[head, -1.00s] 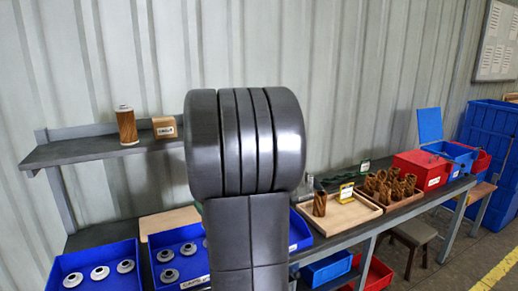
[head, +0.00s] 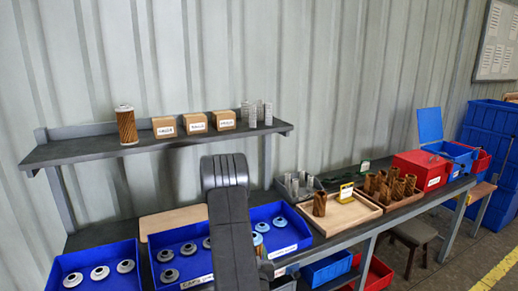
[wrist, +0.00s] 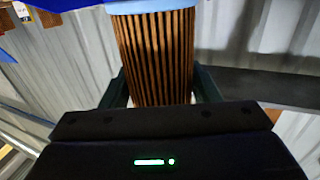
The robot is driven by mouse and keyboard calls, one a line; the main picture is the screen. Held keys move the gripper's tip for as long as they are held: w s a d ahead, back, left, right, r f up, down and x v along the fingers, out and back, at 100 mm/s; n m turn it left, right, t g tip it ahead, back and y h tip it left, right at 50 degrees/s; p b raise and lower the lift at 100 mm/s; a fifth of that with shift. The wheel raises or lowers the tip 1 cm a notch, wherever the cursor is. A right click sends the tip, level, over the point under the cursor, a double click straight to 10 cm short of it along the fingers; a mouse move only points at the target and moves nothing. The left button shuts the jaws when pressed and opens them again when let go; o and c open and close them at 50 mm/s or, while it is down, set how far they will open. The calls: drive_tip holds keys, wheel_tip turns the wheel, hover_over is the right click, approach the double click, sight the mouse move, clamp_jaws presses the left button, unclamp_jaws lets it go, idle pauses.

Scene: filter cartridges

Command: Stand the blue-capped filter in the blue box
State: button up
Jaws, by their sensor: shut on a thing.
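My gripper (wrist: 163,82) is shut on the blue-capped filter. In the wrist view its brown pleated body (wrist: 155,55) lies between the two dark fingers, with the light-blue cap (wrist: 150,6) at the top edge. In the head view my arm hides most of the gripper and filter; a bit of light blue (head: 257,240) shows just right of the arm, in front of the cap trays. The blue box (head: 450,152) stands open at the right of the bench, its lid raised, beside a red box. Its inside is hard to see.
Blue trays of caps (head: 92,262) fill the bench's left. A wooden tray (head: 345,222) and several brown filters (head: 390,187) stand between my arm and the red box (head: 422,170). A shelf (head: 100,147) with a filter and cartons hangs above. A stool (head: 413,236) stands below.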

drive_tip(key=shift+m+h, duration=0.6)
drive_tip(key=shift+h, duration=0.3)
drive_tip(key=f, duration=0.1)
drive_tip(key=d+f, duration=0.1)
drive_tip(key=f, duration=0.1)
drive_tip(key=w+d+f, duration=0.1)
drive_tip(key=shift+f, duration=0.15)
drive_tip(key=s+f, duration=0.5)
drive_tip(key=f, duration=0.1)
